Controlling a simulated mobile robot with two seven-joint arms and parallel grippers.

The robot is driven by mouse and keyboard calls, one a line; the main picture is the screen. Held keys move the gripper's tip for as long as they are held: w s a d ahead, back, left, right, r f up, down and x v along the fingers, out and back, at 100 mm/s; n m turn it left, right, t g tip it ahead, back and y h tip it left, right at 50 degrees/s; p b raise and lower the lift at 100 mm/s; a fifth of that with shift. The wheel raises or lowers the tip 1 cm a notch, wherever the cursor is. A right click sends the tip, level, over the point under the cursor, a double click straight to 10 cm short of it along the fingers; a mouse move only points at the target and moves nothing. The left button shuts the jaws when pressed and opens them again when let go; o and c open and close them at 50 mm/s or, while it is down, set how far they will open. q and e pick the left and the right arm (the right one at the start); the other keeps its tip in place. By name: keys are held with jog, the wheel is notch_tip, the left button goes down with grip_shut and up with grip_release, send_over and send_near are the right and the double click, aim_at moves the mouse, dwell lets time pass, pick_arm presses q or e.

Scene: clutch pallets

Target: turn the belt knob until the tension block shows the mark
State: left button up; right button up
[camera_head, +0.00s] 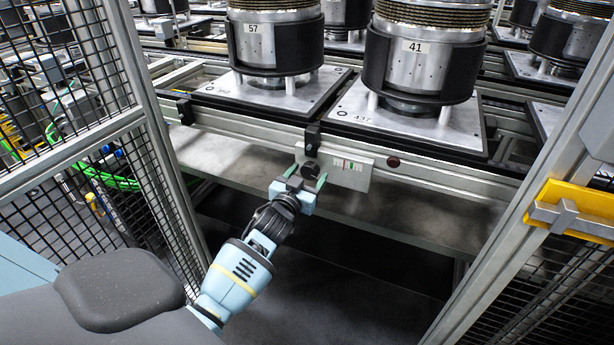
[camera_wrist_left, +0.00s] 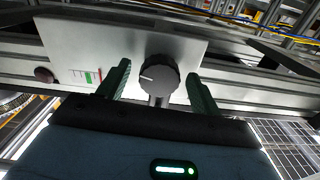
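The belt knob (camera_wrist_left: 160,77) is a dark round knob with a white pointer line, on a pale metal plate (camera_wrist_left: 120,42). In the wrist view the line points left. It also shows in the head view (camera_head: 311,168), partly behind my gripper. A small white scale window (camera_head: 349,165) with a green band and red marks sits beside it on the plate; it also shows in the left wrist view (camera_wrist_left: 87,77). My left gripper (camera_head: 306,177) is open in front of the knob. Its green fingers stand either side of it, with visible gaps. My right gripper is not in view.
A dark red round button (camera_head: 393,162) sits on the rail right of the plate. Pallets with clutches marked 57 (camera_head: 270,40) and 41 (camera_head: 425,60) stand above on the conveyor. Mesh fencing (camera_head: 60,150) bounds the left, and a post with a yellow latch (camera_head: 570,210) the right.

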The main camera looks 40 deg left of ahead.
pick_arm(q)
jog(key=c, duration=1)
jog(key=shift+o, duration=0.2)
jog(key=shift+m, duration=0.3)
jog(key=m, duration=0.3)
jog(key=shift+p, duration=0.3)
jog(key=m, duration=0.5)
jog(key=shift+a, duration=0.1)
jog(key=m, duration=0.5)
jog(key=shift+r+m, duration=0.1)
jog(key=shift+m, duration=2.4)
jog(key=shift+p, duration=0.3)
